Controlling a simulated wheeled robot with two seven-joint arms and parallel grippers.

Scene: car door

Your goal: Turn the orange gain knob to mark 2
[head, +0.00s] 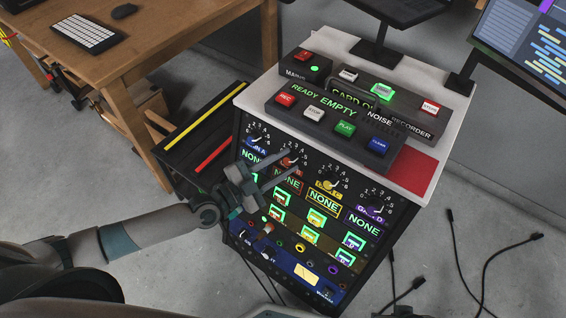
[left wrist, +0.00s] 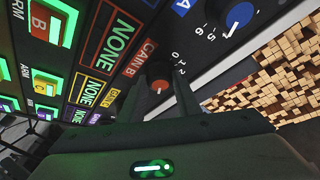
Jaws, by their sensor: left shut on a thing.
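The orange gain knob (head: 289,161) is on the upper part of the rack's front panel, second from the left in the row of knobs. My left gripper (head: 290,164) reaches it from the left, with one finger on each side. In the left wrist view the knob's dark body with an orange-red centre (left wrist: 160,86) sits between the two fingers, which are shut on it. A "GAIN B" label and part of the scale, with 0 and 2, show beside it. Which mark the knob points to I cannot tell. My right gripper is not in view.
A blue knob (head: 257,140) is left of the orange one; yellow (head: 331,183) and purple (head: 375,207) knobs are to its right. Lit buttons and jacks fill the panel below. A button box (head: 330,120) stands on top. A wooden desk (head: 150,45) is behind left.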

